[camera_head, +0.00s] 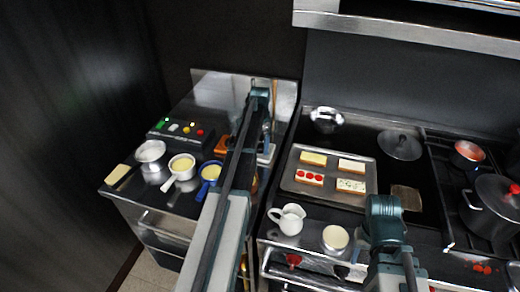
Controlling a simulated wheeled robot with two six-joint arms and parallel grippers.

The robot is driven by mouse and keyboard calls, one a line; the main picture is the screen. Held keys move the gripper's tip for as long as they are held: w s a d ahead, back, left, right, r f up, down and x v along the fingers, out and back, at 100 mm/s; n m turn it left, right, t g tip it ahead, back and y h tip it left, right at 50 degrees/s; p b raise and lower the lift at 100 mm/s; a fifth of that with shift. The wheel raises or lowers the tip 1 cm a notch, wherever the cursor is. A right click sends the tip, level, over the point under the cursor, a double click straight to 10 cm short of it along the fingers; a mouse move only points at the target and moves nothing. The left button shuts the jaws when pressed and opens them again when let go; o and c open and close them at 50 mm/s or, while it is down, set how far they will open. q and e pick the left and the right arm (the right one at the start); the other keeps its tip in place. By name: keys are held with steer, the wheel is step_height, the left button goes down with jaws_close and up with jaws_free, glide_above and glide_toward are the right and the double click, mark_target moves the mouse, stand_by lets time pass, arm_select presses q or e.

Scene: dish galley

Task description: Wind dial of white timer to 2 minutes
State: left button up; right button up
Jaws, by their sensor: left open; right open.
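I cannot pick out the white timer or its dial with certainty. A pale grey-white object (268,156) shows at the right edge of the left counter, partly hidden by my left arm, and is too small to identify. My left gripper (266,138) is open and points down just above or beside this object; I cannot tell whether they touch. My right gripper (385,208) is over the front of the right counter, seen from above; it is open, and its fingertips are mostly hidden by its own wrist.
A black control box (180,133) with coloured buttons stands on the left counter behind several small bowls. A tray (333,196) of decorated slices, a white jug (289,219) and a cream-filled cup (335,238) are between my arms. A pot (492,205) stands at right.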

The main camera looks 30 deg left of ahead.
arm_select(q)
steer(key=c, duration=1.4)
steer(key=shift+o, duration=0.2)
steer(key=shift+n, duration=0.3)
steer(key=o, duration=1.4)
steer(key=shift+c, duration=0.2)
steer(key=shift+r, duration=0.1)
